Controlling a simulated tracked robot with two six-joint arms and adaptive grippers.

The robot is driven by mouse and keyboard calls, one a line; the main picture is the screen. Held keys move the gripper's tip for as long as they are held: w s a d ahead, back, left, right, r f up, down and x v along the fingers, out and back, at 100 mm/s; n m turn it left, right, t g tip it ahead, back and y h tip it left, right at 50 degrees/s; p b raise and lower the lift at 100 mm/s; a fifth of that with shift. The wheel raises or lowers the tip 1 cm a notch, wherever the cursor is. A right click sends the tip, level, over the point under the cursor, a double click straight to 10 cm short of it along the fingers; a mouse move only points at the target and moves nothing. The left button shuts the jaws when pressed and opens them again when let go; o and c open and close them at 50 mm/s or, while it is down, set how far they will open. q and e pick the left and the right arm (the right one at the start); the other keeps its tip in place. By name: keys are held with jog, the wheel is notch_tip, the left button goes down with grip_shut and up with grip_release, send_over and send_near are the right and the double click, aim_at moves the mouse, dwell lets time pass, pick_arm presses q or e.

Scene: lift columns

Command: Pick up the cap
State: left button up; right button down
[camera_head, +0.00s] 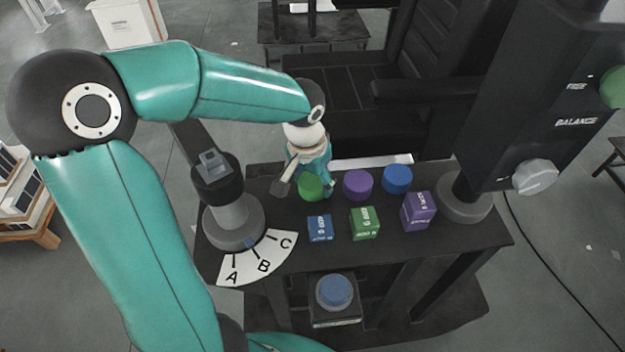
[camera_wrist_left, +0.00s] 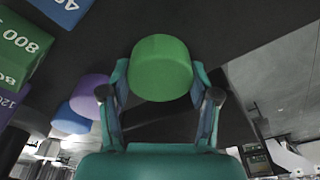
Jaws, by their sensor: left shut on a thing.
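A green round cap (camera_head: 311,188) is at the left end of a row of caps at the back of the dark table. My left gripper (camera_head: 312,173) reaches down to it from behind and is shut on it. In the left wrist view, the green cap (camera_wrist_left: 161,68) sits between the two fingers (camera_wrist_left: 160,80). I cannot tell whether the cap still touches the table. A purple cap (camera_head: 358,185) and a blue cap (camera_head: 397,179) stand to its right. My right gripper is not in view.
Blue (camera_head: 320,228), green (camera_head: 364,223) and purple (camera_head: 418,211) labelled boxes stand in front of the caps. A dial with A, B, C marks (camera_head: 256,257) is at the left. Another blue cap (camera_head: 334,290) sits on a low stand. A dark column (camera_head: 540,100) rises at right.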

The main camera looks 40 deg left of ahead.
aim_at(314, 179)
pick_arm(q)
jog(key=shift+r, duration=0.2)
notch_tip(314, 179, up, 22)
jog(key=p, duration=0.3)
jog(key=shift+f+p, duration=0.15)
jog(key=shift+p, duration=0.25)
